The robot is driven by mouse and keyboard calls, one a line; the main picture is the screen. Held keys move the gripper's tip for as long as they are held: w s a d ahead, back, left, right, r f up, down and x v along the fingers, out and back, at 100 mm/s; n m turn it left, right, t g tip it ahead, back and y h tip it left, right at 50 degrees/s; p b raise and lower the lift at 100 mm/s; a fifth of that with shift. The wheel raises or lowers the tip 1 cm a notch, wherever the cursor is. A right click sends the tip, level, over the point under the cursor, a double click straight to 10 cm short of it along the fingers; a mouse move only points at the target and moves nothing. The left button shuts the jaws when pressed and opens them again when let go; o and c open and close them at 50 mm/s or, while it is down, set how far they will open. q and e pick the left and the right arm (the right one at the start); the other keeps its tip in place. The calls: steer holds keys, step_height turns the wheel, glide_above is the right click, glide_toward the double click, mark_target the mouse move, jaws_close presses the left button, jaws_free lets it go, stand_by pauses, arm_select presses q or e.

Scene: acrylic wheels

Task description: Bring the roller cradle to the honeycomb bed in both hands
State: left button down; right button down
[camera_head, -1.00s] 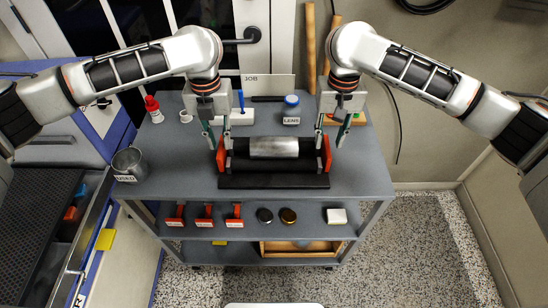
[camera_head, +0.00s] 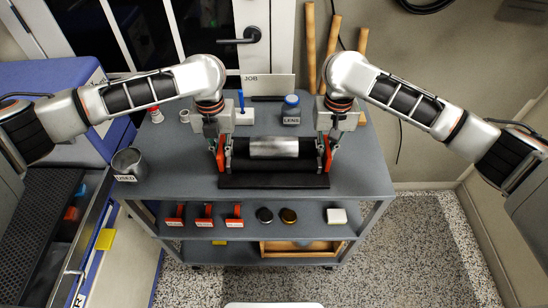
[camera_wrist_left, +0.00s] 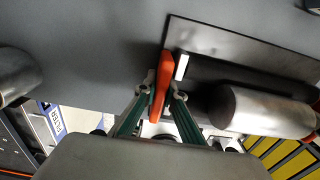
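The roller cradle (camera_head: 273,181) stands on the grey cart top, a black base with dark rollers, a silver cylinder (camera_head: 274,147) on top and an orange handle at each end. My left gripper (camera_head: 222,158) is at its left orange handle; in the left wrist view one finger lies on each side of that handle (camera_wrist_left: 162,82), close against it. My right gripper (camera_head: 326,158) is at the right orange handle, fingers drawn in around it. The cradle rests level on the cart. The honeycomb bed (camera_head: 38,212), dark and perforated, lies in the open blue machine at the left.
A metal cup marked USED (camera_head: 128,163) stands at the cart's left edge. A LENS jar (camera_head: 291,112), a JOB sign (camera_head: 268,85) and a red-capped bottle (camera_head: 154,111) stand behind. The lower shelf holds red-handled tools (camera_head: 204,213). Floor is free at the right.

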arm_select(q)
steer(key=shift+w+r, duration=0.1)
steer(key=shift+r, duration=0.05)
arm_select(e)
steer(key=shift+w+r, duration=0.1)
steer(key=shift+r, duration=0.05)
arm_select(q)
steer(key=shift+r, duration=0.1)
arm_select(e)
steer(key=shift+r, duration=0.1)
